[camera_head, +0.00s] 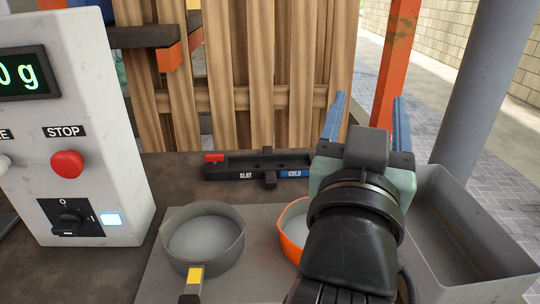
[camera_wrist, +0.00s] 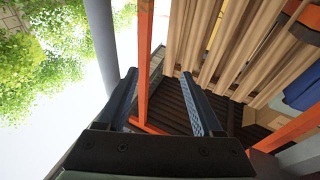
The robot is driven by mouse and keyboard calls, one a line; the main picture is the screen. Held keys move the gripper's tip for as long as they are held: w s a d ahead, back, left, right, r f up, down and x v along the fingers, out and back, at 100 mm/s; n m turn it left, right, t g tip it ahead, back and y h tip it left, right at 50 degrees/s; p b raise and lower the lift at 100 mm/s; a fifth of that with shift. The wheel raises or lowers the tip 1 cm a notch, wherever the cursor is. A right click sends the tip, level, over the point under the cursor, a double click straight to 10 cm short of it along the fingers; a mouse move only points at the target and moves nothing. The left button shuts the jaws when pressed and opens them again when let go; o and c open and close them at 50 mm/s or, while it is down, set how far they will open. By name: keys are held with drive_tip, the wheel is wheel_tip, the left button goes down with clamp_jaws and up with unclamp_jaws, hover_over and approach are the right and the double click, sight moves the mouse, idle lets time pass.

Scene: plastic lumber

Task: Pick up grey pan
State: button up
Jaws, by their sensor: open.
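The grey pan (camera_head: 204,241) sits upright on a grey plate at the lower middle of the head view, with a yellow-marked handle (camera_head: 195,274) towards the near edge. My gripper (camera_head: 370,105) is to the right of the pan and higher, its two blue fingers apart and pointing up and away. It is empty. In the wrist view my gripper (camera_wrist: 158,90) shows its fingers wide apart with nothing between them. The grey pan does not show in the wrist view.
An orange pan (camera_head: 290,232) is partly hidden behind my arm. A grey bin (camera_head: 465,240) stands at the right. A white control box (camera_head: 75,130) with a red STOP button stands left. A black SLAT/COLD fixture (camera_head: 258,165) lies behind the pans, before wooden slats (camera_head: 270,70).

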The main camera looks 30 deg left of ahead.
drive_tip(key=s+a+f+n+g+p, duration=0.3)
drive_tip(key=a+f+g+p, duration=0.6)
drive_tip(key=p, duration=1.1)
drive_tip(key=s+a+n+g+h+p, duration=0.1)
drive_tip(key=s+a+g+h+p, duration=0.15)
drive_tip(key=s+g+p, duration=1.25)
drive_tip(key=s+f+t, duration=0.1)
drive_tip(key=s+f, duration=0.1)
drive_tip(key=s+f+t+p, duration=0.1)
drive_tip(key=s+f, duration=0.1)
drive_tip(key=s+f+t, duration=0.1)
drive_tip(key=f, duration=0.1)
drive_tip(key=shift+s+d+f+t+h, duration=0.35)
drive_tip(key=shift+s+d+f+t, duration=0.05)
drive_tip(key=shift+s+f+p, duration=0.1)
drive_tip(key=shift+f+p, duration=0.6)
drive_tip(key=shift+f, duration=1.95)
clamp_jaws()
